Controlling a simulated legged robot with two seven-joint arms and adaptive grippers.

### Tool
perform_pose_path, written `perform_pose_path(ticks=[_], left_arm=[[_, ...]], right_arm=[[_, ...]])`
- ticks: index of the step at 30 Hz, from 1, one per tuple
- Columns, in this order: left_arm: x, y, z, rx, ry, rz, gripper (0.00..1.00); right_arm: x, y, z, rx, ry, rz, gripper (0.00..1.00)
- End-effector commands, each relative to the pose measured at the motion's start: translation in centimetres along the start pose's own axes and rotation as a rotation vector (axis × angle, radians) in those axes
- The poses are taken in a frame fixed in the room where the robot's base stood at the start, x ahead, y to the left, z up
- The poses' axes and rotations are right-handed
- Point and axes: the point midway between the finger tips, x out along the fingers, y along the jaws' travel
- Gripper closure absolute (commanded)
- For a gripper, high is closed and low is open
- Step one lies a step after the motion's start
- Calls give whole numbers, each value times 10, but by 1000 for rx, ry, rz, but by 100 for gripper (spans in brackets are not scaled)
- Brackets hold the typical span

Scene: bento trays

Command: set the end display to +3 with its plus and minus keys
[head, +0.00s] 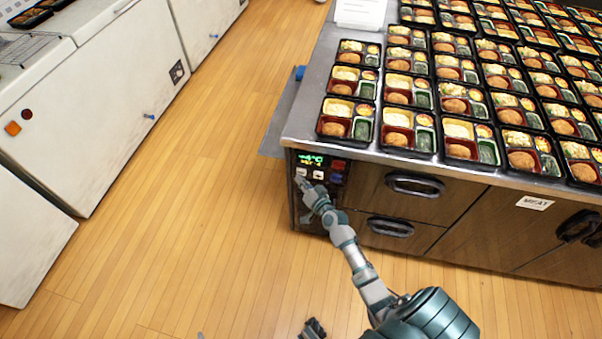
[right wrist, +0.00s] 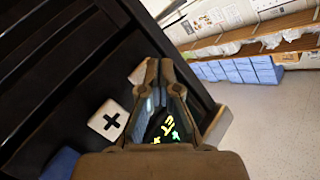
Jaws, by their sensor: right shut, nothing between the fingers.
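The end display (head: 311,160) is a small dark panel with green and yellow characters on the left end of the steel counter. Its upper line looks like +4°C and its lower line like SET 4, but both are small and blurred. Two pale keys sit below it, the left key (head: 301,172) and the right key (head: 318,175). My right gripper (head: 304,184) is shut and empty, its tips at or just below the left key; contact cannot be told. In the right wrist view the plus key (right wrist: 108,120) is clear of the fingers. The minus sign is hidden.
Red and blue parts (head: 338,170) sit right of the display. Bento trays (head: 346,119) fill the counter top (head: 300,125). Drawer handles (head: 415,185) stick out of the counter front. White cabinets (head: 100,100) stand at left, with clear wooden floor (head: 190,200) between.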

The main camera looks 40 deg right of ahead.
Motion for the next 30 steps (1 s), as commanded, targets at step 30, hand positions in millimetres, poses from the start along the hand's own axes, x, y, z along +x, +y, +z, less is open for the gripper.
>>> perform_pose_path(ticks=[30], left_arm=[[1, 0, 4, 1, -2, 0, 43]], right_arm=[[7, 5, -5, 0, 0, 0, 100]])
